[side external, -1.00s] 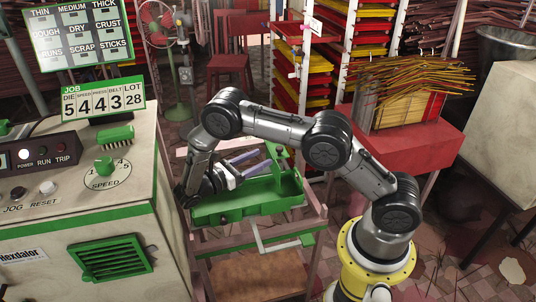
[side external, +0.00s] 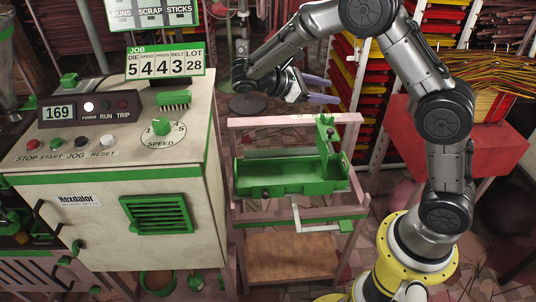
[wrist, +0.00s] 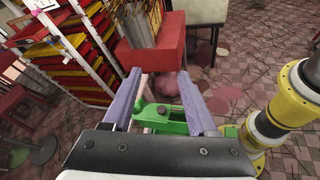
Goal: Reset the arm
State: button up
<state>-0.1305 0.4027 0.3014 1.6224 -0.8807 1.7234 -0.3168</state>
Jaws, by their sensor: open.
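My gripper (side external: 322,90) is open and empty, raised above and behind the green tray (side external: 260,185) on the pink wooden stand (side external: 300,120). Its two purple-grey fingers point to the right, apart from each other. The wrist view shows both fingers (wrist: 160,98) with nothing between them but the background and part of a green bracket (wrist: 160,118) below. The tray looks empty in the side view.
A cream machine (side external: 100,210) with a control panel and green vent stands at left. A red table (side external: 475,135) with a box of incense sticks is at right, and racks of red and yellow trays (side external: 350,85) stand behind.

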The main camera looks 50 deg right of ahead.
jog(key=s+a+r+m+t+y, duration=0.1)
jog(key=s+r+m+t+y, duration=0.15)
jog(key=s, duration=0.45)
jog(key=s+a+r+m+t+y, duration=0.2)
jog(key=s+r+y, duration=0.2)
jog(key=s, duration=0.2)
jog(key=s+a+f+m+t+y, duration=0.3)
jog(key=s+a+m+t+y, duration=0.1)
jog(key=a+t, duration=0.3)
jog(key=shift+s+a+y, duration=0.5)
jog(key=shift+a+y, duration=0.35)
jog(key=shift+a, duration=0.4)
jog(key=shift+t, duration=0.25)
